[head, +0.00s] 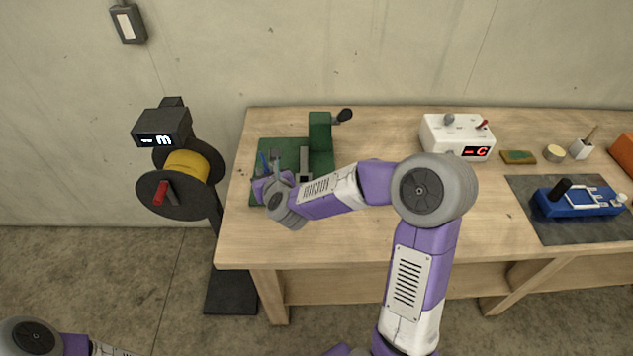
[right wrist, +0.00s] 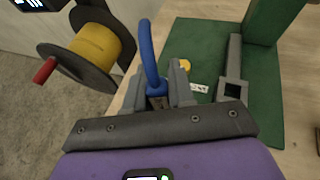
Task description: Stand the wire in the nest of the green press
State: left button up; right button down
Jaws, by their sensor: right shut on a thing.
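The green press (head: 320,130) stands on the left part of the workbench, with a black-knobbed lever at its upper right. Its green base also shows in the right wrist view (right wrist: 262,105). The nest (right wrist: 233,91) is a grey block with a square opening. My right gripper (right wrist: 165,84) is shut on the blue wire (right wrist: 147,50), which rises from between the fingers and curves at the top. In the head view my right gripper (head: 269,168) is over the left side of the press base, left of the nest. The wire's lower end is hidden. My left gripper is out of view.
A spool of yellow wire (head: 187,165) on a black stand is left of the bench. A white box with a red display (head: 457,137) stands at the back, and a blue tool (head: 577,201) lies on a dark mat at right. The bench front is partly clear.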

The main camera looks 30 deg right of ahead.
jog(key=w+d+r+m+g+h+b, duration=0.1)
jog(key=d+m+h, duration=0.1)
jog(key=d, duration=0.4)
jog(key=w+d+r+m+h+b, duration=0.1)
jog(key=d+r+m+h, duration=0.15)
jog(key=d, duration=0.35)
jog(key=b, duration=0.2)
send_over(304, 175)
jog(key=shift+g+h, duration=0.25)
jog(key=shift+g, duration=0.15)
notch_tip(304, 175, down, 6)
jog(key=shift+r, duration=0.1)
jog(key=shift+f+b, duration=0.4)
jog(key=shift+f, duration=1.85)
jog(key=shift+f, duration=0.15)
jog(key=c, duration=1)
grip_release()
jog(key=shift+o, duration=0.2)
